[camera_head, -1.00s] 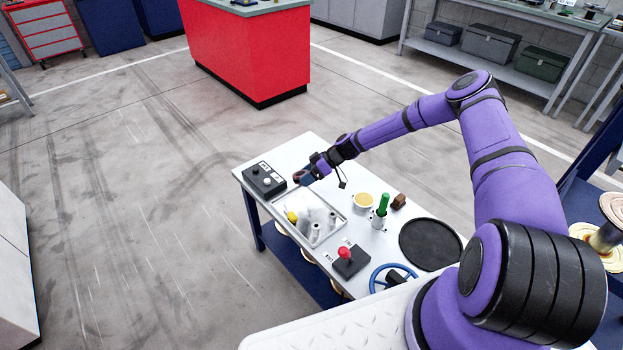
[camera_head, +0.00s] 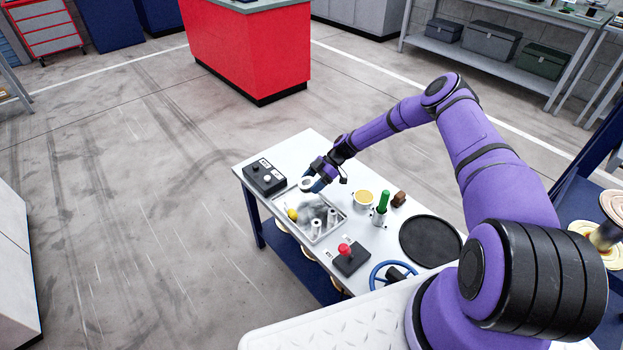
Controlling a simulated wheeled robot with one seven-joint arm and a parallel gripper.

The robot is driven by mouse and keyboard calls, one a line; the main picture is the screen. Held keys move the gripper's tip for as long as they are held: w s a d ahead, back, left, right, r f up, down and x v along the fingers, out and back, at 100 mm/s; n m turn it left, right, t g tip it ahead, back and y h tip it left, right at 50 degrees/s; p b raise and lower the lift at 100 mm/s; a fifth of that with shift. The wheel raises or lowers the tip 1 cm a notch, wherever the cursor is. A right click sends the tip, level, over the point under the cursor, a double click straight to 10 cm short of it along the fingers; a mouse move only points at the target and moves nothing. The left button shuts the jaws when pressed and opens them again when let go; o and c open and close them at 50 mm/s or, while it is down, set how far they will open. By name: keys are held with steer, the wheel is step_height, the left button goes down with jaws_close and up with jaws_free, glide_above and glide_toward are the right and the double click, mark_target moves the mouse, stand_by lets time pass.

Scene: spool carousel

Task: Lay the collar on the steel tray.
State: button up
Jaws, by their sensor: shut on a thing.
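The collar (camera_head: 306,184) is a pale grey ring with a dark opening. My gripper (camera_head: 313,183) is shut on it, and its dark blue fingers partly hide it. They hold it over the far edge of the steel tray (camera_head: 332,229), apparently a little above it. The shallow shiny tray lies on the white-topped bench. In it are a yellow piece (camera_head: 292,214) on the left and two upright grey cylinders (camera_head: 316,228) towards the front right.
A black button box (camera_head: 264,178) stands left of the tray. A yellow-filled dish (camera_head: 364,198), a green-handled tool (camera_head: 383,201) and a brown block (camera_head: 398,199) stand to the right.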

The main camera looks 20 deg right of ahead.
steer(key=shift+f, duration=2.1)
steer(key=o, duration=1.2)
steer(key=shift+d, duration=0.1)
steer(key=v, duration=1)
steer(key=shift+w+d+r, duration=0.1)
steer(key=shift+d+r, duration=0.1)
steer(key=shift+r, duration=0.05)
